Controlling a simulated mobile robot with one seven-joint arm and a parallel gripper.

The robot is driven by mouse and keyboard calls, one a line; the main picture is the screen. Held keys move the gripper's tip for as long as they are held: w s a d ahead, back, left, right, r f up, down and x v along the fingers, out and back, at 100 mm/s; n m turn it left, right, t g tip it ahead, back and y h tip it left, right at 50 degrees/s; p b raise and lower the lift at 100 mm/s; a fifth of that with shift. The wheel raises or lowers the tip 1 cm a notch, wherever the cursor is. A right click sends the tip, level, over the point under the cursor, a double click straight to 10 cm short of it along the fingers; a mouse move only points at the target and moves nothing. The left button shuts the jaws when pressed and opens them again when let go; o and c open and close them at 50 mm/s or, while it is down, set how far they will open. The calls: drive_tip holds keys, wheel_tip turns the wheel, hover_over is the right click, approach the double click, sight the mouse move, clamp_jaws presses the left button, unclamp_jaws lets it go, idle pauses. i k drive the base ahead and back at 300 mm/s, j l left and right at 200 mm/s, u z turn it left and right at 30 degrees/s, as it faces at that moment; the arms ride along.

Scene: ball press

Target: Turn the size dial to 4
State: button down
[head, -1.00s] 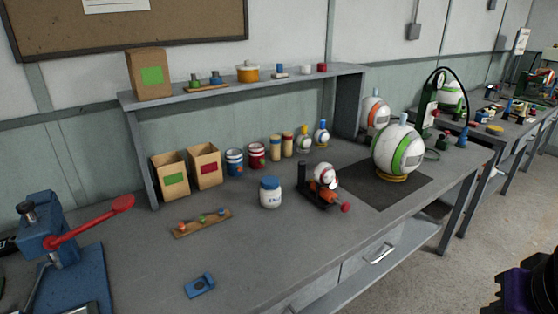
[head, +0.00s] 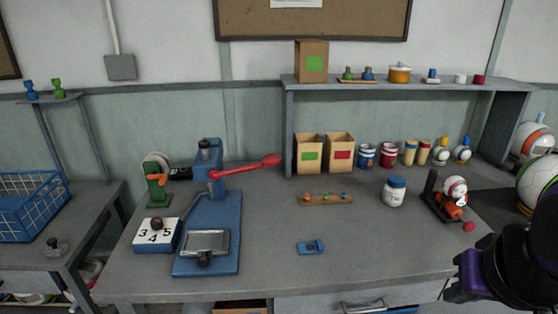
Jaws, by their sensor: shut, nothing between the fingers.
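The size dial (head: 157,224) is a small dark brown knob on a white plate (head: 152,246) marked 3, 4 and 5. It lies on the bench at the left, beside the blue lever press (head: 228,212) with its red handle (head: 245,167). The 4 is in the middle; the knob's pointer is too small to read. My gripper (head: 470,273), dark with purple parts, is at the lower right edge, partly cut off. It is shut and empty, far from the dial.
A green device (head: 157,185) stands behind the dial. A blue bracket (head: 311,247), a peg strip (head: 325,199) and a white jar (head: 394,192) lie to the right. A blue wire basket (head: 25,205) is on the left table. The front middle bench is mostly clear.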

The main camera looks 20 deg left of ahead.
sight(156, 223)
drive_tip(key=u, duration=1.85)
drive_tip(key=i+j+z, duration=0.1)
drive_tip(key=i+j, duration=0.2)
drive_tip(key=i+j+z, duration=0.15)
drive_tip(key=i+j, duration=0.15)
drive_tip(key=j, duration=0.15)
drive_tip(key=i+j+z, duration=0.1)
drive_tip(key=i+j, duration=0.2)
drive_tip(key=j, duration=0.15)
drive_tip(key=k+j, duration=0.1)
drive_tip(key=j, duration=0.5)
drive_tip(key=k+j+u, duration=0.1)
drive_tip(key=u, duration=0.15)
drive_tip(key=k+j+u, duration=0.1)
drive_tip(key=u, duration=0.15)
drive_tip(key=i+l+z, duration=0.25)
drive_tip(key=l, duration=0.15)
drive_tip(key=i+l+z, duration=0.1)
drive_tip(key=l+z, duration=0.2)
drive_tip(key=l, duration=0.05)
